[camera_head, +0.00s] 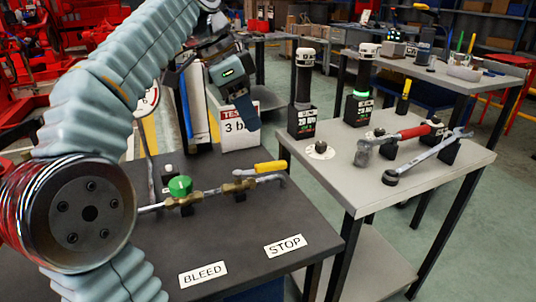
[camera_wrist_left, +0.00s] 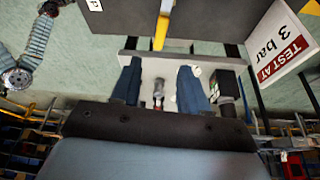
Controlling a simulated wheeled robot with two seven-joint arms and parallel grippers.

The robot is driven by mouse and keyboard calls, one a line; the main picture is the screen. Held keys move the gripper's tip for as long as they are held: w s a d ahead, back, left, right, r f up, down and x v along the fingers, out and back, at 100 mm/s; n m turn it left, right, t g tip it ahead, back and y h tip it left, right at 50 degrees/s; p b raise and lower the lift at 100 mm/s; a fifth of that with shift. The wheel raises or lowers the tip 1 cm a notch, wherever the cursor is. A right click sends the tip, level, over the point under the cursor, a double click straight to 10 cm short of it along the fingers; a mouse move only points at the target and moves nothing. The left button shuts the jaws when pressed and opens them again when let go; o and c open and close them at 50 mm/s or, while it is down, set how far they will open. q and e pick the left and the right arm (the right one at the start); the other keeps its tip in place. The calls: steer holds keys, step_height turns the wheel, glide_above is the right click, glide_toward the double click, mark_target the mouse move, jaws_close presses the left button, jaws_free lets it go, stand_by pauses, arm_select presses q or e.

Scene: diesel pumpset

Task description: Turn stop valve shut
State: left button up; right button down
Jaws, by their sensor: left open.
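The stop valve has a yellow lever (camera_head: 270,167) and a brass body (camera_head: 238,186) on a thin pipe above the dark bench, behind the STOP label (camera_head: 285,246). The lever lies roughly along the pipe, pointing right. It also shows in the left wrist view as a yellow bar (camera_wrist_left: 163,27), beyond the fingertips and roughly between them. My left gripper (camera_head: 245,115) hangs above and behind the lever in the head view, apart from it. In the left wrist view its blue fingers (camera_wrist_left: 160,68) are spread with nothing held. My right gripper is not seen.
A green knob (camera_head: 180,186) sits on the same pipe, left of the lever, behind the BLEED label (camera_head: 203,274). A "TEST AT 3 bar" sign (camera_head: 240,132) stands close behind. A grey table (camera_head: 345,185) with wrenches and black devices is at right. The bench front is clear.

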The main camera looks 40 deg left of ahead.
mark_target(273, 163)
arm_select(q)
steer(key=b+x, duration=0.2)
steer(key=x, duration=0.9)
steer(key=shift+f, duration=0.25)
jaws_close()
